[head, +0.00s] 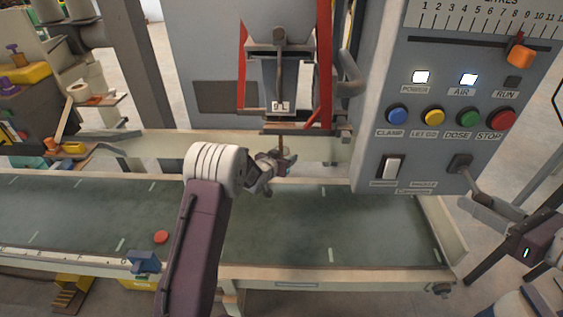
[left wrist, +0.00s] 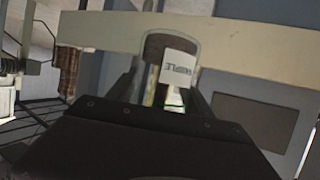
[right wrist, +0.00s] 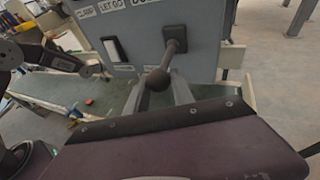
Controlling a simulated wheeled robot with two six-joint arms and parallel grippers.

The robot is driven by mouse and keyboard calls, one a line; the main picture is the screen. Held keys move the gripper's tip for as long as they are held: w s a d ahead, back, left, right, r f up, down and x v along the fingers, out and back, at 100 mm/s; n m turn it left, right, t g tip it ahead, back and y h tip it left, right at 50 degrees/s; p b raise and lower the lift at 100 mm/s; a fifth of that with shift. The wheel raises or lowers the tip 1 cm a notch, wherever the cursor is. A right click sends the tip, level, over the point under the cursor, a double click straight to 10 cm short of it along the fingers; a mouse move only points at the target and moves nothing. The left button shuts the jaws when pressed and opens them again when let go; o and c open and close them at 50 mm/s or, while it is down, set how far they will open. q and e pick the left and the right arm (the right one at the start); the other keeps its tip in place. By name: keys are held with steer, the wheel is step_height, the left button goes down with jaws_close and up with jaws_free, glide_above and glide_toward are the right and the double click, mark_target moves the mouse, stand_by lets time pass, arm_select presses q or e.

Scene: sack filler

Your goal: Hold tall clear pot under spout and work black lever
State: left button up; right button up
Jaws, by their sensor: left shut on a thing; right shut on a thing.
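The spout (head: 280,75) hangs between two red uprights on the filler. My left gripper (head: 274,160) is below it, over the belt's far side. In the left wrist view, its jaws (left wrist: 168,100) are shut on what looks like the clear pot (left wrist: 180,66), which bears a white label. In the head view the pot is too small and covered to make out clearly. The black lever (head: 461,162) sticks out at the panel's lower right. My right gripper (head: 476,195) is shut on it. In the right wrist view, the lever's round knob (right wrist: 158,80) is between the fingers.
The grey control panel (head: 375,140) has blue, yellow, green and red buttons and an orange slider (head: 520,54); the POWER and AIR lamps are lit. A green belt (head: 330,230) runs below, with a red disc (head: 161,237) and a blue block (head: 144,261) at left.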

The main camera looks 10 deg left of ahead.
mark_target(486, 196)
stand_by(0.4)
steer(key=r, duration=0.4)
steer(key=shift+w+d, duration=0.1)
steer(key=shift+w, duration=0.15)
steer(key=shift+c, duration=0.5)
steer(key=o, duration=1.1)
steer(key=shift+r, duration=0.1)
steer(key=shift+s+a, duration=0.15)
steer(key=shift+a, duration=0.1)
steer(key=shift+s+d, duration=0.1)
steer(key=shift+d, duration=0.05)
steer(key=s, duration=0.2)
steer(key=s+d+r, duration=0.1)
steer(key=s, duration=0.5)
steer(key=shift+s+d+r, duration=0.25)
steer(key=shift+d, duration=0.15)
